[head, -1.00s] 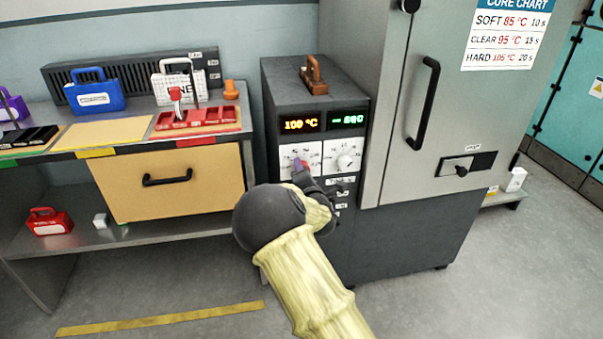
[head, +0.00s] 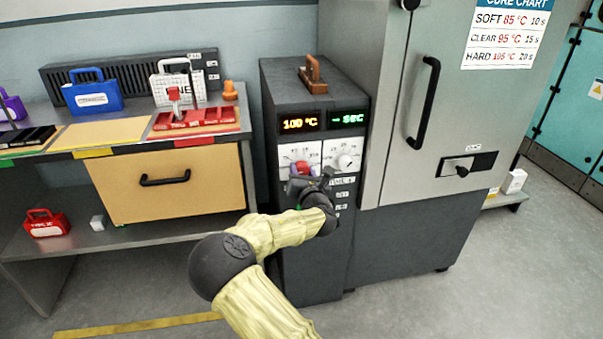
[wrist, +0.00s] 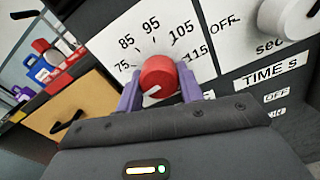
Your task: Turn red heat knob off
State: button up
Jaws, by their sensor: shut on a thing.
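The red heat knob (wrist: 159,73) sits on a white dial plate marked 75, 85, 95, 105 and 115 in the wrist view. A white mark on its face points to the lower left. It also shows in the head view (head: 303,168) on the dark control box. My gripper (wrist: 160,84) is shut on the knob, with one purple finger on each side. In the head view my gripper (head: 302,178) is in front of the panel, below the knob. The lower part of the dial is hidden by my gripper.
The amber display (head: 300,124) reads 100 °C. A white time knob (head: 345,161) is close on the right. A grey oven door with a black handle (head: 425,103) stands further right. A bench with a drawer (head: 168,181) is on the left. Floor in front is clear.

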jog(key=shift+f+n, duration=0.2)
jog(key=shift+n, duration=0.1)
jog(key=o, duration=1)
jog(key=shift+r, duration=0.1)
jog(key=shift+s, duration=0.15)
jog(key=p+v, duration=0.2)
jog(key=v, duration=1.5)
jog(key=shift+s+r, duration=0.1)
